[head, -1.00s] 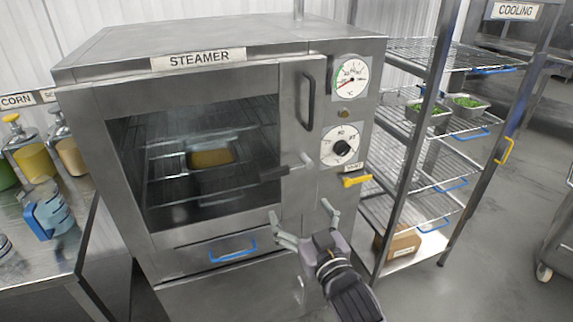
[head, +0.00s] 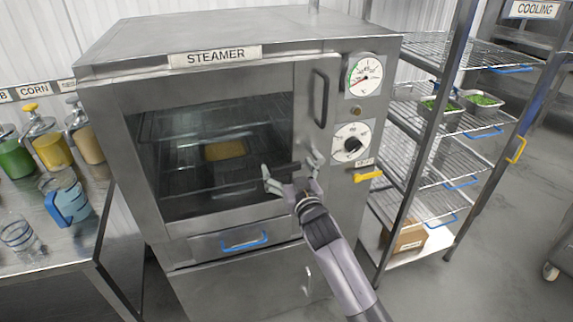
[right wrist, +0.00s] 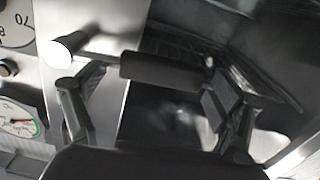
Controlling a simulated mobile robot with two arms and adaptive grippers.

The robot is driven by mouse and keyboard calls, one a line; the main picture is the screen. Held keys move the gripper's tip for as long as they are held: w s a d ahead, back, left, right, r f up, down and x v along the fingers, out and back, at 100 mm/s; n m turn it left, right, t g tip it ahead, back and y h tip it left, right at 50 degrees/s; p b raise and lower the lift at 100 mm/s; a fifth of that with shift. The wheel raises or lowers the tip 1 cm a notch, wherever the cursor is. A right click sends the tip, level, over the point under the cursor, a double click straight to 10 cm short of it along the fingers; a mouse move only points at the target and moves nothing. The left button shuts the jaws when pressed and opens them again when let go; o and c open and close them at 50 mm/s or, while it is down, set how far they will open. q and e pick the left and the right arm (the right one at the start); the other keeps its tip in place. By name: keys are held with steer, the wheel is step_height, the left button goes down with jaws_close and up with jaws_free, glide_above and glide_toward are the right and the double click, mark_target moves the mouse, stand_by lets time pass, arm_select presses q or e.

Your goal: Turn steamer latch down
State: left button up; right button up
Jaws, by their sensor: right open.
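The steamer (head: 215,237) has its glass door shut, with a yellow-filled pan (head: 226,150) visible inside. The steamer latch (head: 284,168) is a lever with a dark grip, pointing left and roughly level across the door edge. My right gripper (head: 291,179) is open at the latch, with its fingers towards either end of the lever and partly hiding it. In the right wrist view, the latch's dark grip (right wrist: 160,68) lies between and just beyond the open fingers (right wrist: 150,100); I cannot tell whether they touch it. My left gripper is out of view.
A yellow vent handle (head: 368,175) and a dial knob (head: 352,144) sit right of the latch. A vertical door handle (head: 320,98) is above it. A blue drawer handle (head: 243,241) is below. A wire cooling rack (head: 440,145) stands close on the right.

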steer(key=shift+w+a, duration=0.2)
steer(key=shift+w, duration=0.25)
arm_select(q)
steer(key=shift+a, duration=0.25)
arm_select(e)
steer(key=shift+c, duration=0.4)
steer(key=c, duration=1.7)
steer(key=shift+o, duration=0.2)
